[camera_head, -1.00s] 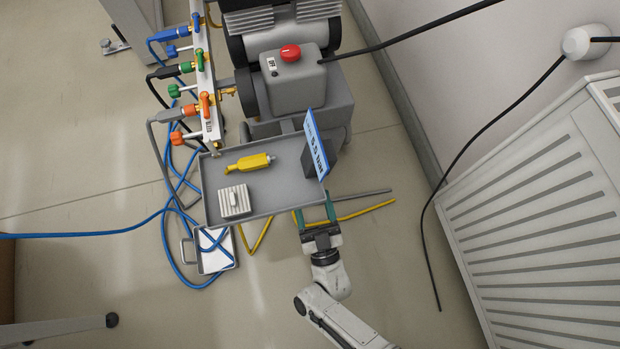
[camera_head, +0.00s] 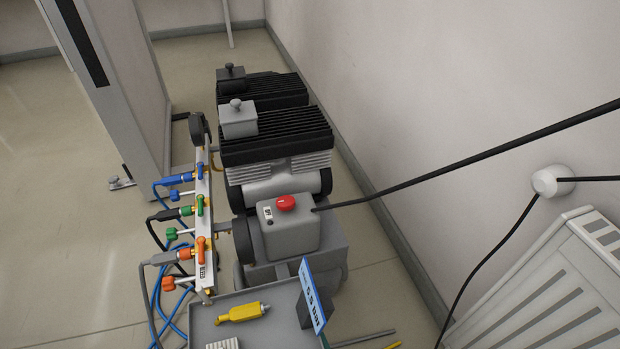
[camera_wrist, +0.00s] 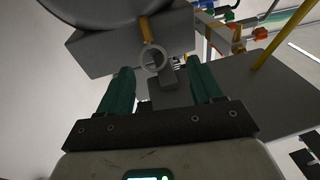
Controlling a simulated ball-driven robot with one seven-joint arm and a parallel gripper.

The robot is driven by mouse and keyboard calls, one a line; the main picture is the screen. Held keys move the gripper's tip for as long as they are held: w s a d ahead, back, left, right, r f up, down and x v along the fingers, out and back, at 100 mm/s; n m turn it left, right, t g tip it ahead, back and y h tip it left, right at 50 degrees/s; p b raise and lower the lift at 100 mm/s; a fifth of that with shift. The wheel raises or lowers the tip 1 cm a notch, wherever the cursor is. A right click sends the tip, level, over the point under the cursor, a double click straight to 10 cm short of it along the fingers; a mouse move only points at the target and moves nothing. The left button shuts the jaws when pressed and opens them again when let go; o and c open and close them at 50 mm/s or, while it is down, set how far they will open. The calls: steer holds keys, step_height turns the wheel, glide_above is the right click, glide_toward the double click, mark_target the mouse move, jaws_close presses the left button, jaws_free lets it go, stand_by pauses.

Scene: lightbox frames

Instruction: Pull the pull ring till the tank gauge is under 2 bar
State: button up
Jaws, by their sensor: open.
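The pull ring (camera_wrist: 154,57) is a small pale metal ring under a brass stem in the wrist view. My gripper (camera_wrist: 160,82) shows there as two teal fingers, open and apart, with the ring beyond and between their tips. The ring is not held, and I cannot tell how far off it is. In the head view a dark round gauge (camera_head: 197,128) stands at the top of the manifold. It faces away, so its reading is hidden, and I cannot tell whether it is the tank gauge. My gripper is outside the head view.
The compressor (camera_head: 290,225) has a red button (camera_head: 286,203). Left of it is a manifold with coloured valves (camera_head: 200,205) and hoses. A ribbed white unit (camera_head: 560,290) stands right.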

steer(key=s+d+g+h, duration=0.3)
steer(key=d+g+h, duration=0.2)
steer(key=d+g, duration=0.75)
steer(key=s+d+r+m+g+h, duration=0.2)
steer(key=s+d+r+m, duration=0.15)
steer(key=s+d, duration=0.45)
steer(key=s+d+r+m+g+h, duration=0.15)
steer(key=s+d+r, duration=0.25)
steer(key=s+d, duration=0.4)
step_height(320, 180, up, 32)
steer(key=p, duration=3.1)
steer(key=shift+w+f+g+p, duration=0.25)
steer(key=shift+g+p, duration=0.05)
steer(key=shift+p, duration=0.1)
